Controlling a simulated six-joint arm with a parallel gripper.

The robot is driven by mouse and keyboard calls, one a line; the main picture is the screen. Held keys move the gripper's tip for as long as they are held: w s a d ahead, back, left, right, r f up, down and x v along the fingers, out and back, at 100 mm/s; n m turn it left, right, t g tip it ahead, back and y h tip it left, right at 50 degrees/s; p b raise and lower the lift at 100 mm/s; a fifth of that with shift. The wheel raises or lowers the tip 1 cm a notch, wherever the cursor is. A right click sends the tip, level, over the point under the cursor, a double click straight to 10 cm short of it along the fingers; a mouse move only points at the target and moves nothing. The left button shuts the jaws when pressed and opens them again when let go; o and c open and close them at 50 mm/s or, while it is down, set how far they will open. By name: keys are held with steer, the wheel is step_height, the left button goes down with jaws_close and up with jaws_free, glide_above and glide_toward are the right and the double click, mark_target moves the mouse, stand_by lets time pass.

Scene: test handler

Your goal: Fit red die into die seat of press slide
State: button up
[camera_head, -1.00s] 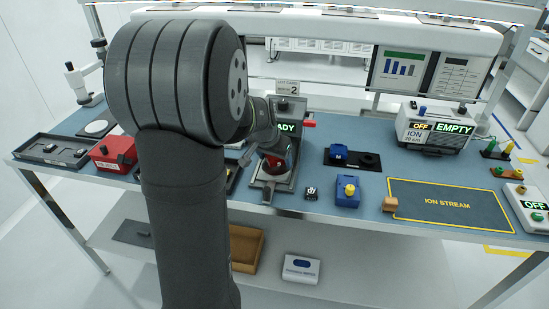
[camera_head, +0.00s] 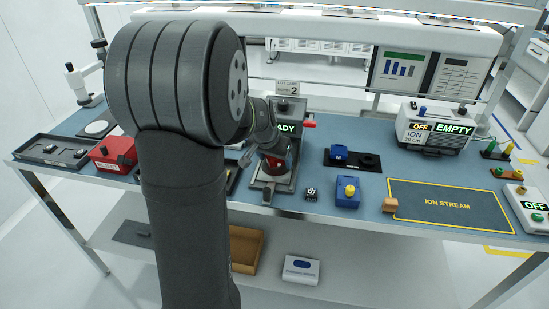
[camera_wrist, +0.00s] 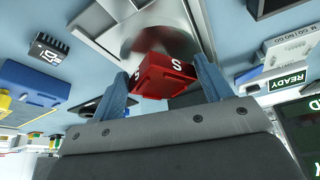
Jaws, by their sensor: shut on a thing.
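The red die (camera_wrist: 165,78), a block marked with white S letters, is between the two blue fingers of my gripper (camera_wrist: 163,70) in the wrist view. My gripper is shut on it. The die is at the silver press slide (camera_wrist: 181,22), next to a round, reflective area. I cannot tell whether it touches the slide or sits in its seat; the die seat itself is not clearly visible. In the head view, the press slide (camera_head: 285,187) projects from the front of the press, with a patch of red above it. My arm partly hides the press there.
A small dark block (camera_head: 311,194) and a blue block with a yellow knob (camera_head: 347,191) stand right of the slide. A blue item in a black holder (camera_head: 354,159) lies behind them. A red box (camera_head: 112,154) stands left.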

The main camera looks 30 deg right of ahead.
steer(key=shift+f, duration=0.3)
stand_by(0.4)
steer(key=shift+r, duration=0.3)
steer(key=shift+s+f, duration=0.1)
steer(key=shift+f, duration=0.35)
stand_by(1.4)
steer(key=shift+r, duration=0.15)
steer(key=shift+r, duration=0.3)
stand_by(0.7)
steer(key=shift+f, duration=0.45)
stand_by(0.9)
steer(key=shift+r, duration=0.1)
steer(key=shift+r, duration=0.3)
